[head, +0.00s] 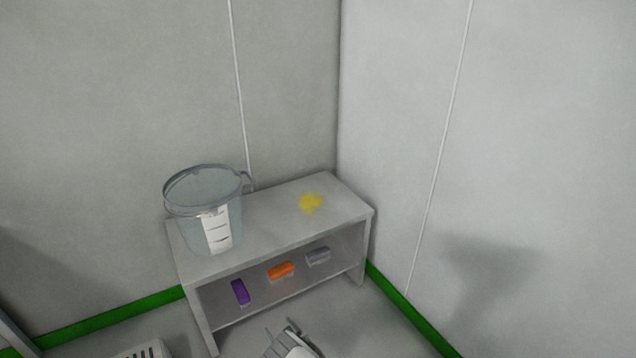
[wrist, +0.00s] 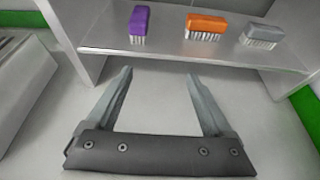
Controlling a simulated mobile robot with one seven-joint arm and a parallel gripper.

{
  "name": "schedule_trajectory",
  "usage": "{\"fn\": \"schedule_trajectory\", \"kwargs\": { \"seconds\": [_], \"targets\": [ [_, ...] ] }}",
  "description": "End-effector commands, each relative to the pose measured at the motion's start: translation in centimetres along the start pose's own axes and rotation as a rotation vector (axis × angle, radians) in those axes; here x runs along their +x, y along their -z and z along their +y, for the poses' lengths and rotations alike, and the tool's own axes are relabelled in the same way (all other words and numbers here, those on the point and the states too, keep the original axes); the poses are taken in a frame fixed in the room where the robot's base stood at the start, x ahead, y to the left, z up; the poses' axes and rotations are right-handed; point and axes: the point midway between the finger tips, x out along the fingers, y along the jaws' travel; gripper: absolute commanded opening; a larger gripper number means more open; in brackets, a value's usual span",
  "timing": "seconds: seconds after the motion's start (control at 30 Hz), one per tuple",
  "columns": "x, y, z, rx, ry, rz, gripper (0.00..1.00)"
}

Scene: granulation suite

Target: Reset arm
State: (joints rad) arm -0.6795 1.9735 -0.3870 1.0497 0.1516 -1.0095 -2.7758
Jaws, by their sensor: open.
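My gripper (wrist: 160,78) is open and empty in the wrist view, its two fingers spread apart over the pale floor, pointing at the low shelf of a grey bench. In the head view my gripper (head: 279,326) shows at the bottom, in front of the bench (head: 270,232). Its fingers touch nothing that I can see.
On the lower shelf lie a purple brush (head: 240,291), an orange brush (head: 281,270) and a grey brush (head: 318,256). A clear graduated bucket (head: 190,232) and a yellow patch (head: 310,203) are on the bench top. Walls meet behind it. A slatted grey object (head: 143,350) is lower left.

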Motion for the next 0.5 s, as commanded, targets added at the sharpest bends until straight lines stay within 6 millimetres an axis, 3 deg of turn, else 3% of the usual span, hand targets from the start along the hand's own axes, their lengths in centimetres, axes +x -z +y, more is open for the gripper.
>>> {"fn": "schedule_trajectory", "kwargs": {
  "seconds": [0.03,0.3,0.5],
  "targets": [
    [0.0,0.0,0.0,0.000,0.000,0.000,0.86],
    [1.8,-9.6,-4.7,0.303,0.136,0.020,0.86],
    [1.2,-17.5,-8.6,0.590,0.245,0.025,0.86]
  ]
}}
